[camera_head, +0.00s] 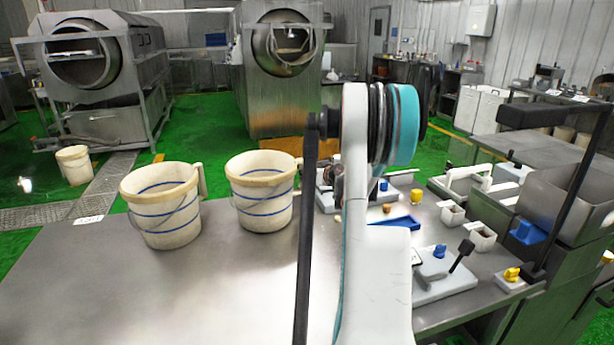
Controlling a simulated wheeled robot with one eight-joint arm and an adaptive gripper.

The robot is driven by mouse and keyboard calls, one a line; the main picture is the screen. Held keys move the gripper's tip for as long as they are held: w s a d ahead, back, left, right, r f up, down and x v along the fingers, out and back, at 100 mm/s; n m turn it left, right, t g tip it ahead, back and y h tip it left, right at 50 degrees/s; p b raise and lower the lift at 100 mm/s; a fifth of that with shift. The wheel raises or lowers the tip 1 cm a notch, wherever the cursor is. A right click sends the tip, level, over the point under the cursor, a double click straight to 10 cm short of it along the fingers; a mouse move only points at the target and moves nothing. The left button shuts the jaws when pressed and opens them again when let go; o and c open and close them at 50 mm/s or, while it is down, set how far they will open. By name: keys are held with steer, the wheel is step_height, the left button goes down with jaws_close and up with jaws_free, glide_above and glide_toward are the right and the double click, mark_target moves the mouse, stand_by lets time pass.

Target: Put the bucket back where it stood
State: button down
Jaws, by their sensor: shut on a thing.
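Two cream buckets with blue stripes and tan rims stand upright on the left part of the steel table (75,290). The left bucket (165,222) has a side handle on its right and a thin wire bail hanging at its front. The right bucket (262,205) stands close beside it, with a gap between them. Its right edge is next to my white arm, which crosses the middle of the view. My gripper cannot be made out; my arm hides the area right of the right bucket.
Another bucket (74,166) stands on the green floor at left. The table's front left is clear. Steel drums (283,45) stand behind.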

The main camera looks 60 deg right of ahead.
steer(key=shift+f, duration=0.15)
steer(key=c, duration=1.4)
jaws_free()
steer(key=shift+o, duration=0.5)
steer(key=o, duration=0.9)
steer(key=shift+s, duration=0.1)
steer(key=p+v, duration=0.1)
steer(key=v, duration=0.8)
